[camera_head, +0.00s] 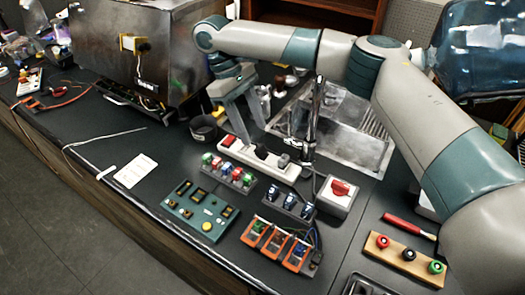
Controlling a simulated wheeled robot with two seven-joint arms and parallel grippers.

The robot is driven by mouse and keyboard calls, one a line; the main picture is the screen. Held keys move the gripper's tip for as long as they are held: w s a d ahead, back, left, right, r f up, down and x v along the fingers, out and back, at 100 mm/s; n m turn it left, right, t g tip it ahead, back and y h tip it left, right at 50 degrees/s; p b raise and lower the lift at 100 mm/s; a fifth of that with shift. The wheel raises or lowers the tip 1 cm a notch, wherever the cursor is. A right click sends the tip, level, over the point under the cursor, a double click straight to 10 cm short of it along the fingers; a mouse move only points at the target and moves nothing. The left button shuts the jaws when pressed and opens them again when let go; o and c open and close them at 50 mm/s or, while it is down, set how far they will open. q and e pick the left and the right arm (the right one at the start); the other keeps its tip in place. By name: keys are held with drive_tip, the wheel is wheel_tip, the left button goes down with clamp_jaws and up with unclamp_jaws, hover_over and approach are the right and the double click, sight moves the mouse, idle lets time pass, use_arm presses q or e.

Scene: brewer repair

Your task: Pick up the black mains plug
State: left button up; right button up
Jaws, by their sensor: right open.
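A white power strip (272,166) lies on the dark worktop near the middle of the view. It has a red switch at its left end. A black mains plug (261,152) sits on the middle of the strip, and its lower part is hidden in the strip. My right gripper (254,136) points down over the strip from behind, with its fingers spread and empty. Its fingertips look close to the black plug; whether they touch it I cannot tell. My left gripper is not in view.
A metal sink (345,150) with a tap lies behind the strip. In front are a row of coloured plugs (230,172), a green control board (200,212), orange-framed modules (280,245) and a red rotary switch box (338,195). A large steel machine (165,60) stands at left.

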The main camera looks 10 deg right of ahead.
sight(263, 150)
drive_tip(key=shift+s+d+f, duration=0.1)
drive_tip(key=shift+s+f, duration=0.05)
drive_tip(key=shift+f, duration=0.25)
drive_tip(key=shift+s+d+f+p, duration=0.25)
drive_tip(key=shift+f+p, duration=0.2)
drive_tip(key=shift+p, duration=0.15)
drive_tip(key=p+x, duration=0.1)
drive_tip(key=x, duration=0.2)
drive_tip(key=shift+d, duration=0.1)
drive_tip(key=shift+s+d+f, duration=0.1)
drive_tip(key=shift+s+f, duration=0.05)
drive_tip(key=shift+f, duration=0.3)
drive_tip(key=c, duration=1.1)
drive_tip(key=shift+r, duration=0.1)
drive_tip(key=shift+c, duration=0.2)
